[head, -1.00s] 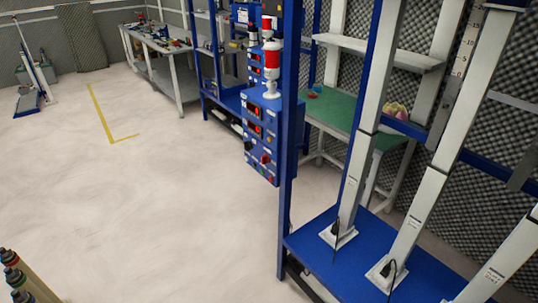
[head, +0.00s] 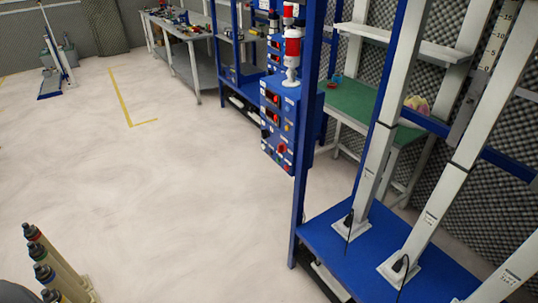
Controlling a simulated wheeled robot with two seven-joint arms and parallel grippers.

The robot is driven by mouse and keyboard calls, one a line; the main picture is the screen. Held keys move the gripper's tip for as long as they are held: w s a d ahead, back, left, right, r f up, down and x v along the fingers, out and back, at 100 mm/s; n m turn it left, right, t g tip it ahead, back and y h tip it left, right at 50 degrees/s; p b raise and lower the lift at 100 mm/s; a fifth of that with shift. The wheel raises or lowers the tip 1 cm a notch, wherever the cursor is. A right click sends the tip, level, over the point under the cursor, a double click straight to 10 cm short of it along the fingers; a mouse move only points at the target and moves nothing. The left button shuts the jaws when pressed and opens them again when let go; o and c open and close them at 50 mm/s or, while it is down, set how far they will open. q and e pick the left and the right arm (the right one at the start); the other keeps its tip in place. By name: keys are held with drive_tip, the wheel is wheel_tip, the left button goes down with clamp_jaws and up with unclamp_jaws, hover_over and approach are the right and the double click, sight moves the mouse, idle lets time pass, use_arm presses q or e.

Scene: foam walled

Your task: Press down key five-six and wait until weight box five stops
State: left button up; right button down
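A blue control box (head: 278,120) with red displays, knobs and coloured buttons is fixed to a blue upright post of a rack. A red and white signal lamp (head: 292,50) stands on top of it. Key five-six cannot be told apart from the other controls at this size. Tall white columns (head: 440,195) with small labels stand on the rack's blue base (head: 345,250); the labels are too small to read. I cannot identify weight box five. Neither of my grippers is in view.
Several beige posts with coloured tops (head: 55,262) stand at the lower left. A green-topped table (head: 365,107) is behind the rack. A grey workbench (head: 180,55) stands at the back. The pale floor (head: 190,190) left of the rack is clear, with a yellow line (head: 121,97).

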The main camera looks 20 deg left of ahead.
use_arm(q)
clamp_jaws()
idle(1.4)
